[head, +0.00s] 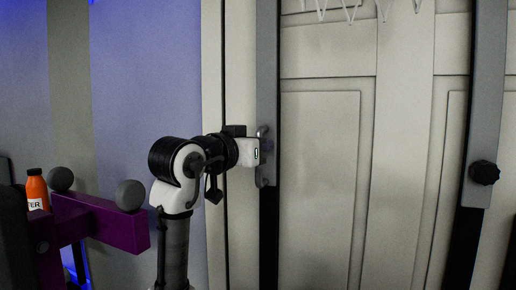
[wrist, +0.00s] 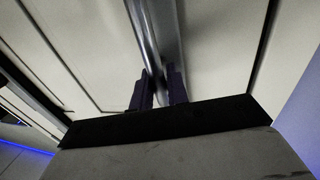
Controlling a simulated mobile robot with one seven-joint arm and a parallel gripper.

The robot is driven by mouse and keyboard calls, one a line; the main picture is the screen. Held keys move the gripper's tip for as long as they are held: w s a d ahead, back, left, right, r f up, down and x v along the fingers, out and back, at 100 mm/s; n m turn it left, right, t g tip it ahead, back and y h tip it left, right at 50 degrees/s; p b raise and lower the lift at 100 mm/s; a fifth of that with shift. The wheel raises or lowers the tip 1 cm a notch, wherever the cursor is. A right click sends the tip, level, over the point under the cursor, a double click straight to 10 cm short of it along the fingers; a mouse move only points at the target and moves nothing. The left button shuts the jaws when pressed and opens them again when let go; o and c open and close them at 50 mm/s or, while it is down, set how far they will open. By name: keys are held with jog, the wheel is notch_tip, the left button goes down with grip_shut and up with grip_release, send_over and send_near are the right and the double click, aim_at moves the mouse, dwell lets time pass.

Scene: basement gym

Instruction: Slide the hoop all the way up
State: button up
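The lower edge of the hoop's white net (head: 335,8) shows at the top of the head view; the rim and the rest are out of frame. Two grey sliding posts, left (head: 267,60) and right (head: 487,80), run down over black rails on the pale door. My gripper (head: 262,150) is at a small metal handle (head: 264,183) low on the left post. In the wrist view, my gripper's dark fingers (wrist: 160,88) stand close together on both sides of a shiny metal bar (wrist: 146,35), seemingly the handle. The fingertips are hidden in the head view.
A black knob (head: 484,172) sticks out from the right post. A purple frame (head: 105,222) with grey round pads stands at the left, near my arm. An orange bottle (head: 37,188) is behind it. The door face between the posts is clear.

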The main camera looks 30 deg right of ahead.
jog(key=o, duration=0.3)
jog(key=shift+r, duration=0.1)
jog(key=shift+s+a+b, duration=0.2)
jog(key=shift+a+b, duration=0.1)
jog(key=shift+a, duration=0.05)
jog(key=b+v, duration=0.4)
jog(key=v, duration=0.9)
jog(key=shift+b, duration=0.4)
